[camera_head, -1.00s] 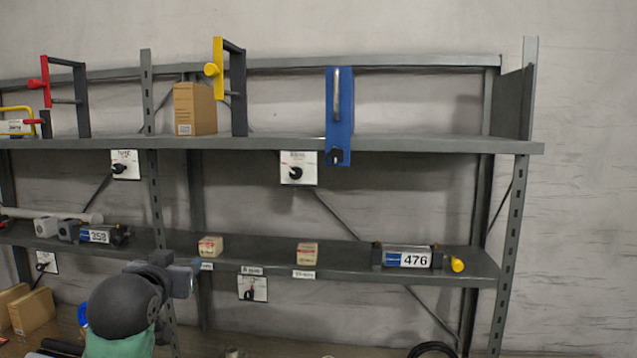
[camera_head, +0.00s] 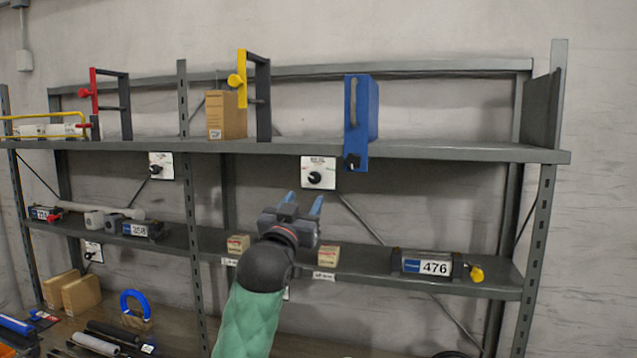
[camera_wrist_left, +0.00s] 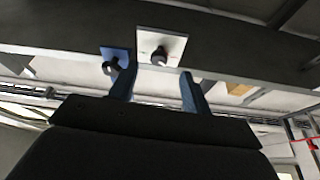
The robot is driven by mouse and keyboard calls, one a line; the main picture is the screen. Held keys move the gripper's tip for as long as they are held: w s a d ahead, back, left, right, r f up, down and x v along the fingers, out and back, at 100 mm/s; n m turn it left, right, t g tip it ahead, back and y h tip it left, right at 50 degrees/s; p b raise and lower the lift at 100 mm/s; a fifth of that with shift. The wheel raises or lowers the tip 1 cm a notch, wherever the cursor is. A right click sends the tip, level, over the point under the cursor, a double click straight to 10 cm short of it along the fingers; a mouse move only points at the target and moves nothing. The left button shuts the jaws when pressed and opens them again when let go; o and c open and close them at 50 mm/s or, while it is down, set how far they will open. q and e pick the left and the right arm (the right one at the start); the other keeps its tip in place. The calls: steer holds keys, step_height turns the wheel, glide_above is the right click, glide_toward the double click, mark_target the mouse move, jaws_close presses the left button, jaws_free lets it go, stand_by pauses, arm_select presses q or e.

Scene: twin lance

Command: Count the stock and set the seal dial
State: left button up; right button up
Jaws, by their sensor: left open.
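Several dials on white plates hang under the upper shelf and lower down. One dial plate (camera_head: 318,173) with a black knob is at the middle, and another (camera_head: 161,166) is to its left. A third plate (camera_head: 92,252) is low at the left. Small stock boxes (camera_head: 327,256) and (camera_head: 238,245) stand on the lower shelf. My left gripper (camera_head: 303,203) is open and empty, below and a little left of the middle dial. In the left wrist view the dial (camera_wrist_left: 160,53) shows beyond and between the blue fingers. My right gripper is not in view.
A blue case (camera_head: 361,110) with a black knob hangs over the upper shelf's edge, right of the middle dial. A unit marked 476 (camera_head: 434,267) and another unit (camera_head: 141,230) stand on the lower shelf. A cardboard box (camera_head: 226,115) is on the upper shelf.

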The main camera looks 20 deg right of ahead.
mark_target(314, 181)
arm_select(q)
steer(key=shift+w+d+r+p, duration=0.4)
steer(key=shift+w+r+p, duration=0.15)
steer(key=shift+r+p, duration=0.05)
steer(key=shift+w+d+r+p, duration=0.4)
steer(key=shift+w+r+p, duration=0.1)
steer(key=shift+r+p, duration=0.1)
steer(key=p+x, duration=0.2)
steer(key=x, duration=0.1)
steer(key=shift+w, duration=0.1)
steer(key=shift+w+d, duration=0.4)
steer(key=shift+w, duration=0.1)
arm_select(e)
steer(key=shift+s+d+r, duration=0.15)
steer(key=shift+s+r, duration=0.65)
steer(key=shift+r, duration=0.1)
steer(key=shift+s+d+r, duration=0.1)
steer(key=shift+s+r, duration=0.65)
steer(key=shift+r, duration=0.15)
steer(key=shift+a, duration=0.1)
arm_select(q)
steer(key=c, duration=1)
